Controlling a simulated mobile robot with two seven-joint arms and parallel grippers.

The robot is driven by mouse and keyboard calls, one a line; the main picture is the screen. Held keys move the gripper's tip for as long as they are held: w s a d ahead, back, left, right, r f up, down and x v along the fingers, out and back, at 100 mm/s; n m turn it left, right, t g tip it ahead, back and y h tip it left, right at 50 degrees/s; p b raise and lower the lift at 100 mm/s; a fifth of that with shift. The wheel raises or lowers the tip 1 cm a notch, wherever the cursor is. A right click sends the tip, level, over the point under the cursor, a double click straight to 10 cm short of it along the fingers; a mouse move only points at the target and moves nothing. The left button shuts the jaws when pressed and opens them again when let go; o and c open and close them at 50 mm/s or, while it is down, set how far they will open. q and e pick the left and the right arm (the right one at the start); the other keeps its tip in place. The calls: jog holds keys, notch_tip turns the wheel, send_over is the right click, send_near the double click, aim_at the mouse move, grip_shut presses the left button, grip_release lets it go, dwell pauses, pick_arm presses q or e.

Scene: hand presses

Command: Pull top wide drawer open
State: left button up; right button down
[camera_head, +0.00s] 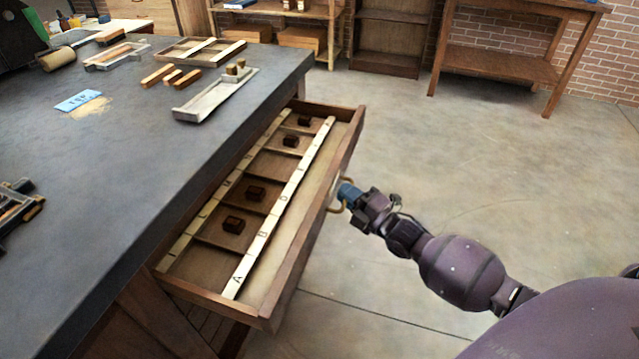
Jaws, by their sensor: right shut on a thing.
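The top wide drawer (268,312) stands pulled out from under the dark worktop. Its inside shows divided compartments, pale lettered strips and several small dark blocks (234,224). A brass-coloured handle (335,209) sits on the drawer's front, partly hidden by my gripper. My right gripper (347,193) is at this handle, shut on it, with its arm coming in from the right. My left gripper is not in view.
The dark worktop (150,135) holds a grey tray (215,97), wooden blocks, a wooden frame and a blue card (78,101). A wooden table (512,62) and shelves stand at the back by a brick wall. The concrete floor right of the drawer is clear.

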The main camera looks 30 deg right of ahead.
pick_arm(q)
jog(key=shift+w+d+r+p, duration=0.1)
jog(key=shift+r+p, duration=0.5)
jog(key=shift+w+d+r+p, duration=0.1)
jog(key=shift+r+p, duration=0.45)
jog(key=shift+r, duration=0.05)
pick_arm(e)
jog(key=s+d, duration=1)
jog(key=s, duration=0.3)
jog(key=shift+s+d, duration=0.2)
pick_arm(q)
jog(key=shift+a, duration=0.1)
pick_arm(e)
jog(key=shift+f, duration=0.1)
jog(key=c, duration=1.5)
grip_release()
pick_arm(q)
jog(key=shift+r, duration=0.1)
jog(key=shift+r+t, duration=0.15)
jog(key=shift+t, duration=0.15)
pick_arm(e)
jog(key=shift+v, duration=5.4)
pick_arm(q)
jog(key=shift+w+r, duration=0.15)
